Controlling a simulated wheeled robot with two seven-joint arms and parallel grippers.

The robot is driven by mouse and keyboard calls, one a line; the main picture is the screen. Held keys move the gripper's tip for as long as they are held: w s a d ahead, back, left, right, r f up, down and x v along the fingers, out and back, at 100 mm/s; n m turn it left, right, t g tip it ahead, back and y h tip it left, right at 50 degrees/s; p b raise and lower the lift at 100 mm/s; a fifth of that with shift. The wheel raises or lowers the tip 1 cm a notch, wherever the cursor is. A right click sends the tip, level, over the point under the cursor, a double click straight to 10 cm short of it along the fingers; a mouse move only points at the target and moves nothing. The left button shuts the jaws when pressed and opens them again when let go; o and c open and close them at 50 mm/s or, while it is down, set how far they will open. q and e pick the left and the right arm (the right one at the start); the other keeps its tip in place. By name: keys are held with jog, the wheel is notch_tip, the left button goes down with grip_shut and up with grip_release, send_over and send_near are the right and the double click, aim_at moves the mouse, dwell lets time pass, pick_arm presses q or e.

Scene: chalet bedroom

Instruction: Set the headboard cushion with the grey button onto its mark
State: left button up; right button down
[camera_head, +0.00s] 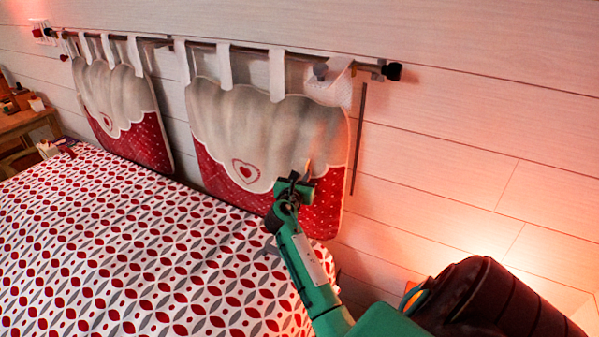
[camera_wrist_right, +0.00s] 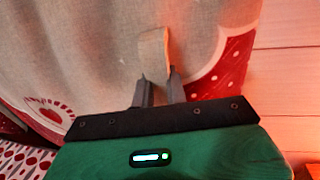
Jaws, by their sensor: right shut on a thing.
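The headboard cushion with the grey button (camera_head: 240,120) hangs by white straps from the rail, on the right of two alike. It has a beige scalloped top, a red dotted lower part and a heart. A dark thin vertical strip (camera_head: 358,140) on the wall, just right of the cushion, may be the mark. My left gripper is out of view.
The second cushion (camera_head: 125,110) hangs to the left on the same rail (camera_head: 160,40). The bed with a red-and-grey patterned cover (camera_head: 130,250) fills the lower left. A small wooden table (camera_head: 28,122) stands far left. The plank wall (camera_head: 450,150) is bare at right.

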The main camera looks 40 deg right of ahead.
jog(key=shift+f, duration=0.1)
jog(key=c, duration=1.8)
grip_release()
